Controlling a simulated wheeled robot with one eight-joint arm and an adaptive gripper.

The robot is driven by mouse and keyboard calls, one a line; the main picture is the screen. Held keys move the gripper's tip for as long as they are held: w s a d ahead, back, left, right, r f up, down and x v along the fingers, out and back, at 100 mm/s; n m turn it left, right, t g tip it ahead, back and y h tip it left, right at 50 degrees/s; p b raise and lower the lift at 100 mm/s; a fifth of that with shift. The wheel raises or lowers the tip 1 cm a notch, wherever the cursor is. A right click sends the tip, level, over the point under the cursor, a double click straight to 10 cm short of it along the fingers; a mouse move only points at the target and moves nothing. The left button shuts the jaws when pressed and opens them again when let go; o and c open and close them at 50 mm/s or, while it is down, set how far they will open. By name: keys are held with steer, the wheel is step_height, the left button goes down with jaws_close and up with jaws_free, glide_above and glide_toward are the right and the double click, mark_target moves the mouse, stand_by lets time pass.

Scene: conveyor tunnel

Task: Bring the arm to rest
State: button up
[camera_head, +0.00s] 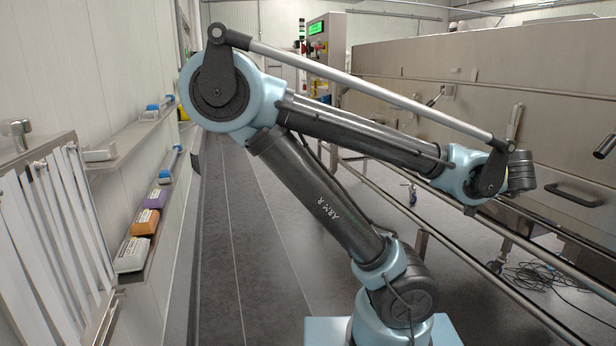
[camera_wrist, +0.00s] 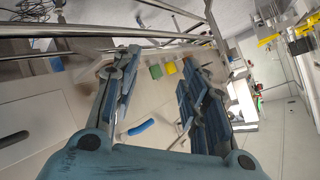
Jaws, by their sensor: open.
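My arm (camera_head: 320,195) stands bent in the head view, rising from its base, with its forearm reaching right to the wrist (camera_head: 490,175) in front of the steel machine. My gripper itself cannot be made out in the head view. In the wrist view my gripper (camera_wrist: 162,88) is open, its two blue-grey fingers wide apart with nothing held between them. Beyond the fingers, a green block (camera_wrist: 156,71), a yellow block (camera_wrist: 171,67) and a blue handle-like piece (camera_wrist: 141,127) show, apart from the fingers.
The steel tunnel machine (camera_head: 400,60) with its rails lies right of my arm. A control box (camera_head: 326,45) stands behind. Wall shelves (camera_head: 165,205) at left carry purple (camera_head: 155,198), orange (camera_head: 145,222) and other items. Cables (camera_head: 545,275) lie on the floor at right. The aisle floor (camera_head: 225,230) is clear.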

steer(key=w+a+f+n+g+y, duration=0.1)
steer(key=a+f+n+g+y, duration=0.1)
steer(key=a+f, duration=0.35)
steer(key=w+a+f+n+g+y, duration=0.1)
steer(key=a+f+g+y, duration=0.15)
steer(key=a, duration=0.55)
steer(key=s+a+f+n+g+h, duration=0.3)
steer(key=s+a+f+n+g, duration=0.2)
steer(key=a+f, duration=0.4)
steer(key=shift+s+a+f+n, duration=0.3)
steer(key=shift+s+n, duration=0.4)
steer(key=shift+s, duration=0.6)
